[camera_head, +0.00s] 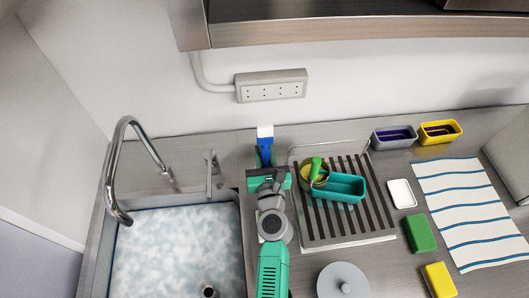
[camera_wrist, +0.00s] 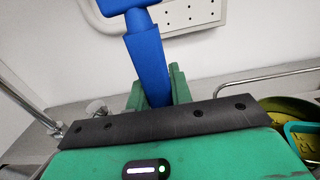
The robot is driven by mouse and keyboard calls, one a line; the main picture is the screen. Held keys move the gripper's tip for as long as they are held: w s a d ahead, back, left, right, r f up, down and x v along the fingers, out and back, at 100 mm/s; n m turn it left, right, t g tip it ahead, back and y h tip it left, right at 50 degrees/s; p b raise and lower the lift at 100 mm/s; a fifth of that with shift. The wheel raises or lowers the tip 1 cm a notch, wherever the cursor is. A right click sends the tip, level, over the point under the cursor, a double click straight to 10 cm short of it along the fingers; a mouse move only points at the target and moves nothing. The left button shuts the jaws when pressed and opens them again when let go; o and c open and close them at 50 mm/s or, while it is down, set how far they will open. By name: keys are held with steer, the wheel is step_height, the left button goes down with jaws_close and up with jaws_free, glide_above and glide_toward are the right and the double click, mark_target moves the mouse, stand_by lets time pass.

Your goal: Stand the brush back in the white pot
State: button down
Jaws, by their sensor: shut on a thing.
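The brush (camera_head: 265,143) has a blue handle and a white end pointing toward the back wall. My gripper (camera_head: 265,163) is shut on the handle, near the back edge of the counter left of the drying rack. In the wrist view the blue brush (camera_wrist: 147,55) stands up between the green fingers of my gripper (camera_wrist: 158,88), leaning slightly; its top is cut off by the frame. I cannot make out a white pot in either view.
The sink (camera_head: 175,250) with its tap (camera_head: 123,170) lies left. The drying rack (camera_head: 330,225) holds a teal tub (camera_head: 345,188) and a yellowish round container (camera_head: 305,180) with a green item. Right are a white dish (camera_head: 401,194), sponges and a striped cloth (camera_head: 465,215).

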steer(key=shift+f+b, duration=3.75)
steer(key=shift+f, duration=0.7)
steer(key=c, duration=1.2)
jaws_free()
steer(key=shift+f, duration=0.1)
steer(key=shift+o, duration=0.2)
steer(key=shift+s+r, duration=0.2)
steer(key=shift+r, duration=0.1)
steer(key=s+d+r+p, duration=0.1)
steer(key=s+r, duration=0.1)
steer(key=s, duration=0.4)
steer(key=shift+s+p, duration=0.3)
steer(key=shift+s, duration=0.05)
